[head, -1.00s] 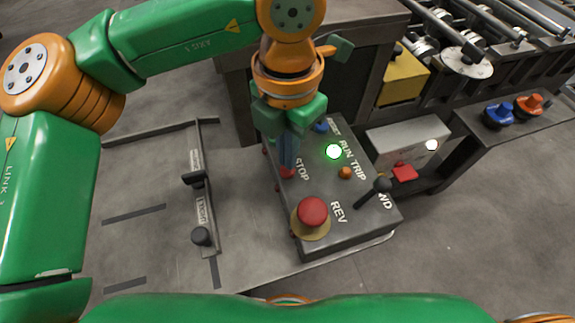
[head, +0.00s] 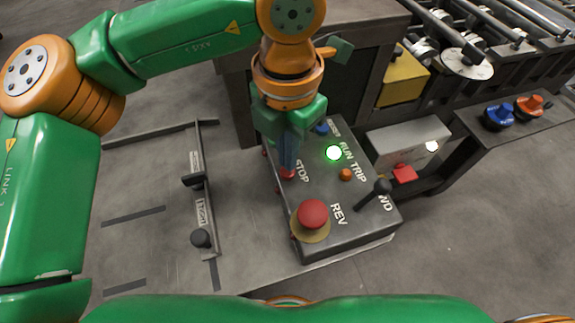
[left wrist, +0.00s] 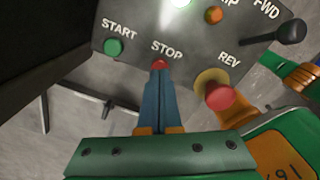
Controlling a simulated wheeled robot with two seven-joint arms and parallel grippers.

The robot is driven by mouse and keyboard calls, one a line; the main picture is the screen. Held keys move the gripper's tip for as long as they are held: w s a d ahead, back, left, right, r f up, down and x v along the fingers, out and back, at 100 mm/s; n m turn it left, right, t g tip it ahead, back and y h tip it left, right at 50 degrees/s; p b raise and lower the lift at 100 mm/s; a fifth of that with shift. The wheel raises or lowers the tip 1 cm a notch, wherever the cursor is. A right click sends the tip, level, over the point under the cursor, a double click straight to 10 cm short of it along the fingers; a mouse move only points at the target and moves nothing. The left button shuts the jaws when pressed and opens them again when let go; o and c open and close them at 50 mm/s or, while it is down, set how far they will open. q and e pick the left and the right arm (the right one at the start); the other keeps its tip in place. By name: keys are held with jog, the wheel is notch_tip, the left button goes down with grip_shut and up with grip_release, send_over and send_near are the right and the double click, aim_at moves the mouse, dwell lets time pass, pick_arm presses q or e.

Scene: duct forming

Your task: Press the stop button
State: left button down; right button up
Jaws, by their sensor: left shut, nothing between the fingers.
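The grey control box (head: 335,228) stands on the metal table. The red stop button (left wrist: 160,64) shows in the left wrist view under the STOP label, partly covered by my fingertips. In the head view only a bit of the stop button (head: 287,173) shows below the fingers. My left gripper (head: 287,165) is shut and empty, pointing down with its tips at the stop button. In the left wrist view its closed blue fingers (left wrist: 159,75) overlap the button's lower edge; I cannot tell whether they touch it. My right gripper is not in view.
A large red mushroom button (head: 313,212) on a yellow base sits near REV. A black lever (head: 376,190) stands at the box's right. The green run lamp (head: 334,152) is lit. A green start button (left wrist: 114,47) is left of STOP. A slotted rail (head: 206,205) lies left.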

pick_arm(q)
jog(key=shift+f+b, duration=0.95)
jog(key=shift+f, duration=0.1)
dwell(0.5)
notch_tip(320, 180, up, 7)
jog(key=p, duration=0.6)
jog(key=shift+r, duration=0.2)
jog(key=shift+f, duration=0.1)
dwell(0.7)
